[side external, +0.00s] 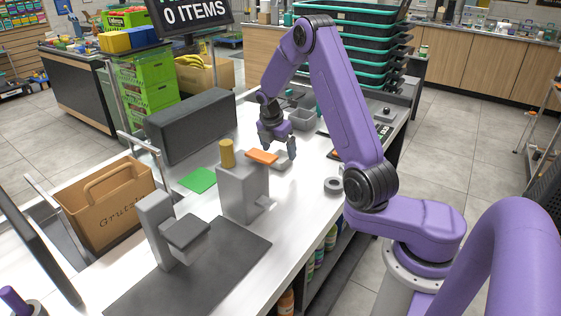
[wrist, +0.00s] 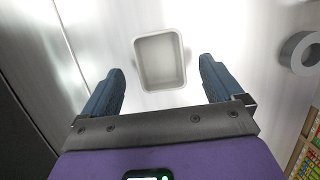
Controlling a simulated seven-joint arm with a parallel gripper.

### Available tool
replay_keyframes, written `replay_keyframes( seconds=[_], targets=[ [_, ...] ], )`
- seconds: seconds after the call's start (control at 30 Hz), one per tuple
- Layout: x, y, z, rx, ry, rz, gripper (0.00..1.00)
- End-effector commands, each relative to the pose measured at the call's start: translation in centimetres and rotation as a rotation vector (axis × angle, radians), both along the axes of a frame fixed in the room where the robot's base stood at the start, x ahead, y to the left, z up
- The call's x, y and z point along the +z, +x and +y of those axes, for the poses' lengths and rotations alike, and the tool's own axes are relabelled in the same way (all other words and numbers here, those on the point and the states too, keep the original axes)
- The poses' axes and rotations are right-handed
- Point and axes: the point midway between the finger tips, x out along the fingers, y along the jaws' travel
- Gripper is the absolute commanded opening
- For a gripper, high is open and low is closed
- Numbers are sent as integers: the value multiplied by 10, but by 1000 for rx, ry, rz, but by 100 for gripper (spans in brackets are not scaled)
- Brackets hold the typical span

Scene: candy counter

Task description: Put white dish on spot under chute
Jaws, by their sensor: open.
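The white dish (wrist: 160,60) is a small rectangular, empty tray on the counter. In the wrist view it lies ahead, in line with the gap between my fingers. In the side view the pale dish (side external: 284,164) is partly hidden behind the orange piece of the dispenser. My gripper (side external: 279,149) is open and empty above it, pointing down; its fingers (wrist: 161,74) also show in the wrist view, apart from the dish. The grey dispenser block (side external: 240,193) carries an orange flap and a yellow cylinder. I cannot clearly make out the chute or the spot beneath it.
A grey tape-like ring (side external: 333,186) lies near the counter's right edge. A grey bin (side external: 303,119) stands behind my gripper. A green square (side external: 199,180) lies left of the dispenser. A grey stand (side external: 165,235) is on a dark mat (side external: 225,268). A long dark box (side external: 190,125) stands behind.

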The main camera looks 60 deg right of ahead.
Motion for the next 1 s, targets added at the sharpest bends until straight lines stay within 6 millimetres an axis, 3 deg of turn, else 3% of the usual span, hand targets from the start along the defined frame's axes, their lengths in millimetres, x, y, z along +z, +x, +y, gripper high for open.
replay_keyframes(
  seconds=[0.2,0.47,0.5,0.67,0.77,1.0],
  targets=[
    [-23,-1,-6,2,0,1,94],
    [-25,0,-7,0,0,-1,94],
    [-25,0,-7,1,0,-1,87],
    [-24,0,-7,1,0,-1,35],
    [-24,0,-7,1,0,-1,28],
    [-23,0,-7,1,-1,-1,28]
  ],
)
